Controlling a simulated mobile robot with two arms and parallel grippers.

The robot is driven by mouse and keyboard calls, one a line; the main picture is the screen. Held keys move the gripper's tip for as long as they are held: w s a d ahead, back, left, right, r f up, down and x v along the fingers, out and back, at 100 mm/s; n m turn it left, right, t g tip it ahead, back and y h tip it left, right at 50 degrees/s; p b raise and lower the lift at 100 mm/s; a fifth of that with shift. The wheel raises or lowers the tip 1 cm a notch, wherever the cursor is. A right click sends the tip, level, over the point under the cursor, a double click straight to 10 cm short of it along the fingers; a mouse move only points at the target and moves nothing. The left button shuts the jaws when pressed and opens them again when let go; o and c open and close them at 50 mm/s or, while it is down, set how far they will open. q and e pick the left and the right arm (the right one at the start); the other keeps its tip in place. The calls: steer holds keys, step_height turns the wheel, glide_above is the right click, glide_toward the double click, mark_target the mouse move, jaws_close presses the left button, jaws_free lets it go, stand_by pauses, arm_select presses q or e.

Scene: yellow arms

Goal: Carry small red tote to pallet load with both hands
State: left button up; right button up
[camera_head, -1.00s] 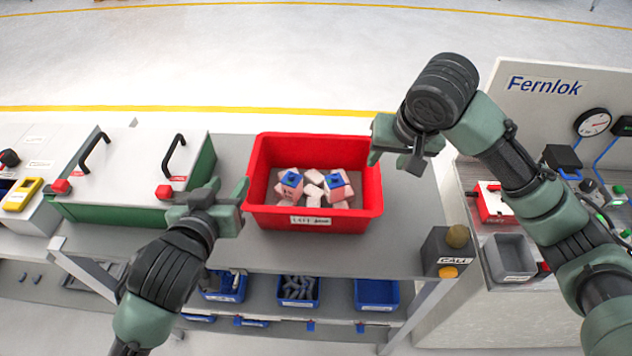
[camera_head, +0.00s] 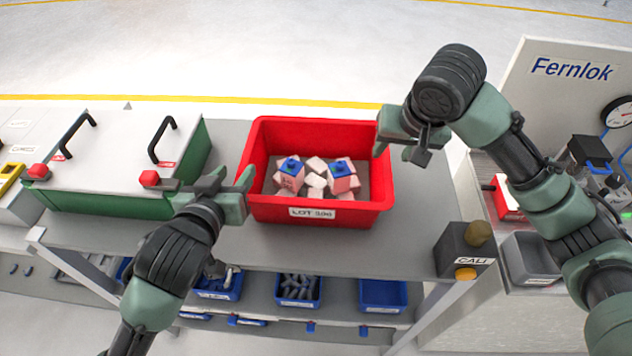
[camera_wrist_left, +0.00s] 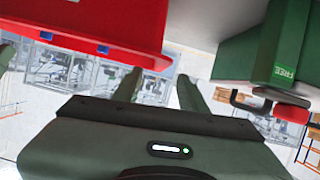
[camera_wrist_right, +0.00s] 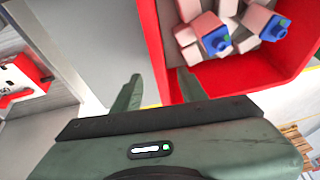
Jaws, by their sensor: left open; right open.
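The small red tote (camera_head: 318,212) stands upright on the grey bench and holds several pinkish-white blocks, two with blue tops. A white label is on its front wall. My left gripper (camera_head: 240,186) is open at the tote's left wall. In the left wrist view the tote (camera_wrist_left: 100,30) is above the open fingers (camera_wrist_left: 160,85). My right gripper (camera_head: 402,148) is open at the tote's upper right. In the right wrist view its fingers (camera_wrist_right: 158,88) are on either side of the tote's wall (camera_wrist_right: 152,45); contact cannot be told. No pallet load is recognisable.
A green case with a grey lid (camera_head: 115,160) stands left of the tote. A call box (camera_head: 465,250) sits at the bench's right corner. Blue bins (camera_head: 300,289) are on the shelf below. The Fernlok station (camera_head: 570,90) is at right.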

mark_target(246, 156)
arm_select(q)
steer(key=x, duration=0.8)
arm_select(e)
steer(key=x, duration=0.7)
steer(key=shift+w+f, duration=0.3)
steer(key=shift+f, duration=0.05)
arm_select(q)
steer(key=shift+s, duration=0.1)
jaws_close()
arm_select(e)
jaws_close()
steer(key=shift+d, duration=0.1)
arm_select(q)
steer(key=shift+r, duration=0.25)
arm_select(e)
steer(key=shift+w+r, duration=0.15)
steer(key=shift+r, duration=0.1)
